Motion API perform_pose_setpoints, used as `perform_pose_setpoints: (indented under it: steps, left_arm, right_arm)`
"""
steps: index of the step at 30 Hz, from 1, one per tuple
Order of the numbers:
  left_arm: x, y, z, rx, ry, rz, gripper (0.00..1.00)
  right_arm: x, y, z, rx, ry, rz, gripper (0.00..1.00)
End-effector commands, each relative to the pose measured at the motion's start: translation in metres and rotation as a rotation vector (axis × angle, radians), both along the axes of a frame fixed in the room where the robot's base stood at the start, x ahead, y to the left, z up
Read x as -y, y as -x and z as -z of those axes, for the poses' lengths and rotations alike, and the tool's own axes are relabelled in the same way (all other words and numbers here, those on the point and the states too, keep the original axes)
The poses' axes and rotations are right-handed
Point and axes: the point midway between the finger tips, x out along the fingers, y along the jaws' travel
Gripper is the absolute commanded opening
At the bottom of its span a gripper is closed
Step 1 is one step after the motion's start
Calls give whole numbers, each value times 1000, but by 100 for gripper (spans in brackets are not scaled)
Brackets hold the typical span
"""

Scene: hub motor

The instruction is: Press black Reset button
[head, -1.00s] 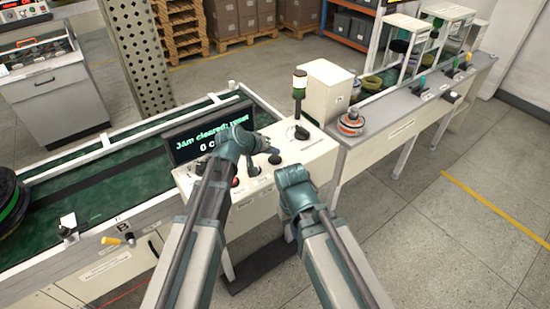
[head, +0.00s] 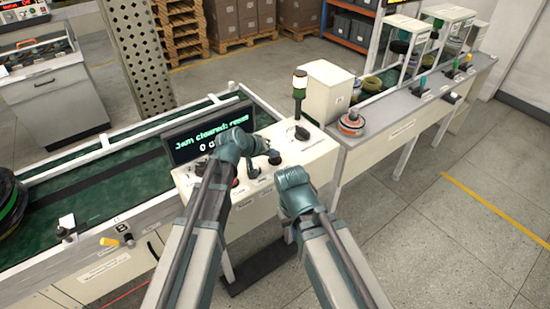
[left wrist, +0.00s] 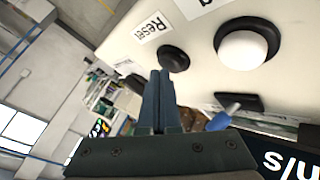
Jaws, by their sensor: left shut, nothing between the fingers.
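The black Reset button (left wrist: 173,58) shows in the left wrist view beside its white "Reset" label (left wrist: 152,27) on the pale control panel (left wrist: 208,80). My left gripper (left wrist: 160,74) is shut and empty. Its fingertips appear right at the near edge of the button and overlap it slightly in the picture; I cannot tell whether they touch. In the head view my left gripper (head: 260,145) is over the panel, in front of the display (head: 190,145), which reads "Jam cleared: reset". My right arm's end is at the panel's front edge, with its fingers hidden.
A white button in a black ring (left wrist: 246,43) sits near Reset. A red button (head: 235,182) and black knobs (head: 275,157) are also on the panel. A signal lamp (head: 300,85) and white box (head: 326,90) stand behind. A green conveyor (head: 100,160) runs left.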

Motion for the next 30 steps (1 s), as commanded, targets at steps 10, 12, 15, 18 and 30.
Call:
perform_pose_setpoints:
  steps: [10,12,15,18,30]
  left_arm:
    - [0,0,5,-1,0,1,0]
    - [0,0,6,-1,0,1,0]
    - [0,0,5,-1,0,1,0]
    - [0,0,5,-1,0,1,0]
    - [0,0,-8,-1,0,1,0]
  right_arm:
    - [0,0,5,0,0,0,0]
    - [0,0,6,0,0,0,0]
    - [0,0,5,0,0,0,0]
    - [0,0,5,0,0,0,0]
    - [0,0,-8,0,0,0,0]
